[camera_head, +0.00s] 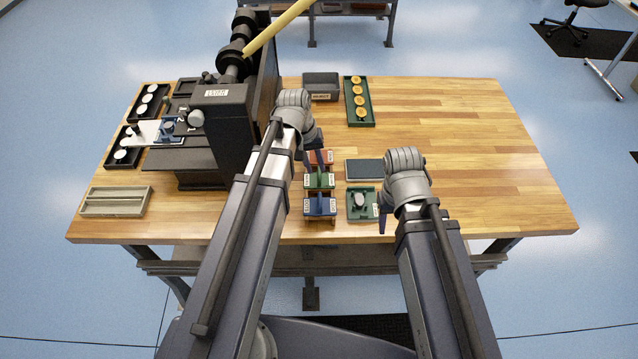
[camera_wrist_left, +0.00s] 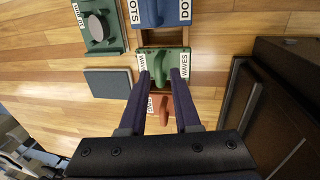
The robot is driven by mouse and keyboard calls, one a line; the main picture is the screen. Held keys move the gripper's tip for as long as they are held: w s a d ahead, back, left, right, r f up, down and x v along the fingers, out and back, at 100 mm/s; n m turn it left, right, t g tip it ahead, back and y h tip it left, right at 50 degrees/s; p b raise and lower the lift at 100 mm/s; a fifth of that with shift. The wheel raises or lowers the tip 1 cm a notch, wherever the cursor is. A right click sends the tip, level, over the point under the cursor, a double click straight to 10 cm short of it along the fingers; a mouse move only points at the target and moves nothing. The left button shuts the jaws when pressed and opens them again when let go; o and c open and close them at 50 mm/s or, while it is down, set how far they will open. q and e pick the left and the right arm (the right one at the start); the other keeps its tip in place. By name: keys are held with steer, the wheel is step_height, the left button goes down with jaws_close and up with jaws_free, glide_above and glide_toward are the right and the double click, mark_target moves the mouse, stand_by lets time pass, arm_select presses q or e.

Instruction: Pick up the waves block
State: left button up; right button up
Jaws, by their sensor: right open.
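The waves block is green with a raised handle and white WAVES labels; it sits in the middle of a column of three blocks in the head view (camera_head: 311,182) and also shows in the left wrist view (camera_wrist_left: 184,58). My left gripper (camera_head: 317,157) is open and empty above the column, pointing down. In the left wrist view its fingertips (camera_wrist_left: 160,74) appear on either side of the green handle; I cannot tell the height gap. My right gripper (camera_head: 384,216) is open beside the green tray, its fingers partly hidden.
A blue dots block (camera_head: 320,207) lies nearer and a red block (camera_head: 328,156) farther in the column. To the right are a green tray (camera_head: 354,212) with a grey piece and a dark pad (camera_head: 364,169). A black press (camera_head: 222,130) stands left. The table's right side is clear.

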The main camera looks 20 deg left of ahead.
mark_target(319, 171)
arm_select(q)
steer(key=shift+w+d+f+b, duration=0.1)
steer(key=shift+w+f+b, duration=0.1)
steer(key=shift+f+b, duration=0.5)
steer(key=shift+w+d+f+b, duration=0.1)
steer(key=shift+w+f+b, duration=0.15)
steer(key=shift+f+b, duration=0.45)
steer(key=shift+w+d+f+b, duration=0.1)
steer(key=shift+w+f+b, duration=0.1)
steer(key=shift+f+b, duration=0.5)
steer(key=shift+d+f+b, duration=0.15)
steer(key=shift+f+b, duration=0.3)
steer(key=shift+r, duration=0.1)
steer(key=shift+c, duration=0.2)
jaws_close()
